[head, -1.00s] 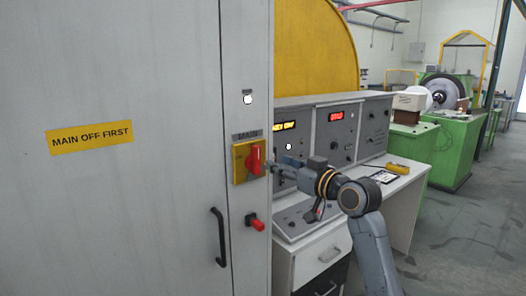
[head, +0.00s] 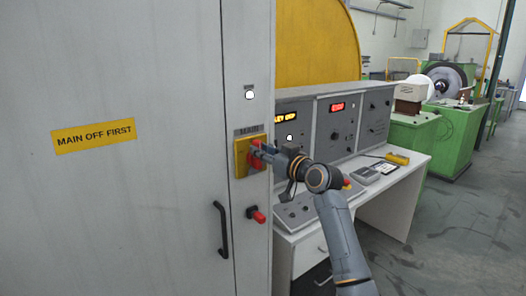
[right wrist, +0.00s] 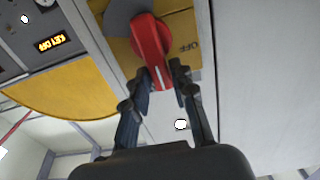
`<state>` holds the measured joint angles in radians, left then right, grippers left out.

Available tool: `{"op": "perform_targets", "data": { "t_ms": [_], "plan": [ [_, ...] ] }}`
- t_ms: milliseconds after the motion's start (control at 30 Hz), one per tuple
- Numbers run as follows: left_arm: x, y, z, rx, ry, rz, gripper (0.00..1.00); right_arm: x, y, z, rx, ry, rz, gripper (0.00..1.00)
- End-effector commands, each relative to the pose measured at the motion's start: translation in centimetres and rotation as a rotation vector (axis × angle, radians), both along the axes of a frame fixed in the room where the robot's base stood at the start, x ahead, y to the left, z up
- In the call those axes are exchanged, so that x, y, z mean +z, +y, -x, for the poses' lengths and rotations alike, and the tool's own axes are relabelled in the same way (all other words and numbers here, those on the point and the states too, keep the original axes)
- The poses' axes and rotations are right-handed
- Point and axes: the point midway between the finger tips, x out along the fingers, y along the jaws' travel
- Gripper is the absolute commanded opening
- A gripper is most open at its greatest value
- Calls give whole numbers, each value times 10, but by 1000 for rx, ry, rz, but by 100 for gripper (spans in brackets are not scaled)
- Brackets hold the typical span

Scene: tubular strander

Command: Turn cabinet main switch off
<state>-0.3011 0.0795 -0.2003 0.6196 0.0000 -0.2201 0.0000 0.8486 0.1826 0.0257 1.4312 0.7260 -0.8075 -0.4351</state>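The main switch has a red rotary handle (right wrist: 151,40) on a yellow plate (head: 240,160), on the grey cabinet's narrow front strip below the MAIN label (head: 249,130). In the right wrist view the handle's near end, with a white mark, lies between my right gripper's fingertips (right wrist: 162,78). An OFF mark (right wrist: 188,47) shows on the plate beside the handle. In the head view my right gripper (head: 262,154) partly covers the handle. My left gripper is not in view.
Below the switch are a red push button (head: 256,215) and a black door handle (head: 221,230). A yellow MAIN OFF FIRST sign (head: 94,139) is on the cabinet door. A lit white lamp (head: 249,95) is above. A control desk (head: 390,190) stands to the right.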

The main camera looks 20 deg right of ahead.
Motion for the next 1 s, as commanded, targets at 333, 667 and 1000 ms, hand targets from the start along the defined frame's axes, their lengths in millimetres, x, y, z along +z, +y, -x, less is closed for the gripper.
{"op": "perform_targets", "data": {
  "t_ms": [333,667,1000],
  "plan": [
    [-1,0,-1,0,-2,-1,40,-1,0,0,-1,-2,9,0],
    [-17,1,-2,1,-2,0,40,-4,4,2,-1,-49,144,0],
    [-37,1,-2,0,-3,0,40,-6,13,6,-1,-154,430,0]
  ]
}}
